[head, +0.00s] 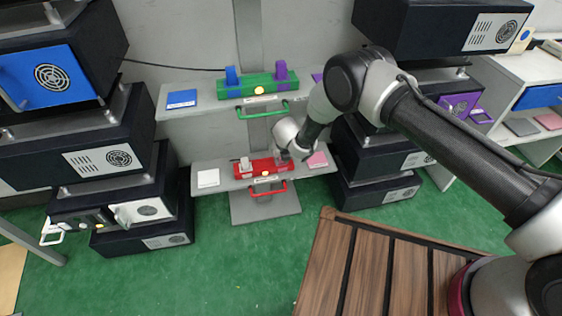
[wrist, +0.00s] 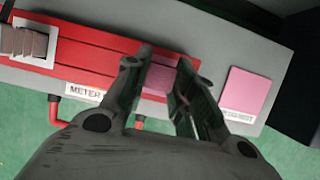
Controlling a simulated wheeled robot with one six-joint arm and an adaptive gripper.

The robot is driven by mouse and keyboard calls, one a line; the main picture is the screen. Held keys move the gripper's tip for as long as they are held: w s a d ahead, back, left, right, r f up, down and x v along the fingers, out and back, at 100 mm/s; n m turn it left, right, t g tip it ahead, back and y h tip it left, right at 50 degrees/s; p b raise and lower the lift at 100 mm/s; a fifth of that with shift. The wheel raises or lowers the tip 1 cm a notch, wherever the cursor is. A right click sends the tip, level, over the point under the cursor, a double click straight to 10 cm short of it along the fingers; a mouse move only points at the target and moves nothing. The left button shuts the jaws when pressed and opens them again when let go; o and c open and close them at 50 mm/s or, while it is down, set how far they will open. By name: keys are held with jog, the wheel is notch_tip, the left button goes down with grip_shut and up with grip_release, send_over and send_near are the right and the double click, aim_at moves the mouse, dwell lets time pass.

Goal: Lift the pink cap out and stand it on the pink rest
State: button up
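The pink cap (wrist: 158,80) is a small pink block at the right part of the red fixture (wrist: 95,55), seen between my fingers in the wrist view. My gripper (wrist: 160,68) reaches down over it with one finger on each side. I cannot tell whether the fingers touch the cap. The finger pads hide its sides. The pink rest (wrist: 245,97) is a flat pink square on the grey shelf, right of the fixture and empty. It also shows in the head view (head: 317,160), where my gripper hides most of the cap.
A pale block on a white base (wrist: 28,43) stands at the fixture's left end. A red handle (head: 268,190) juts from its front. A white pad (head: 208,178) lies left. The green fixture (head: 258,87) is on the shelf above. Dark cabinets flank both sides.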

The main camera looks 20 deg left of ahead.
jog(key=shift+c, duration=1)
jog(key=shift+r, duration=0.15)
